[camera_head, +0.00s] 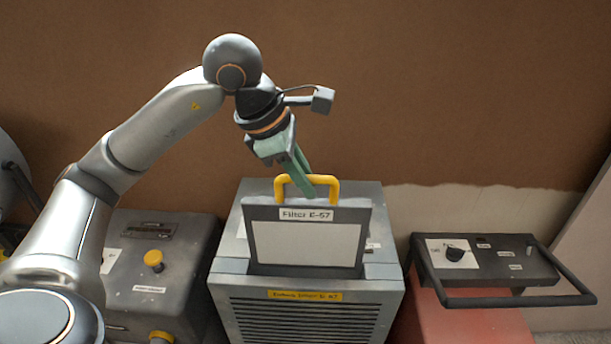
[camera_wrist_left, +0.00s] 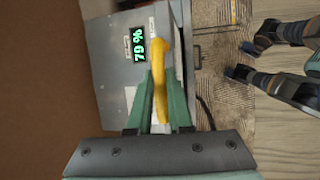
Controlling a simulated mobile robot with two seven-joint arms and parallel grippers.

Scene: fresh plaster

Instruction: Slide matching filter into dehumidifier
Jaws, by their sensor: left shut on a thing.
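The filter (camera_head: 306,245) is a flat grey frame with a pale panel, a label reading "Filter E-57" and a yellow handle (camera_head: 332,188). It stands upright at the top of the grey dehumidifier (camera_head: 310,320), its lower edge at a dark opening there; how deep it sits I cannot tell. The dehumidifier's yellow label names a filter, its number too small to read surely. My left gripper (camera_head: 305,186) is shut on the handle, which shows between the green fingers in the left wrist view (camera_wrist_left: 160,85). A display (camera_wrist_left: 138,43) reads 79 %. My right gripper is not in view.
A dark grey machine with yellow knobs (camera_head: 153,259) stands close on the left. A black control panel with a bar handle (camera_head: 485,262) sits on a red unit (camera_head: 465,325) at right. A brown wall, partly pale plaster, is behind.

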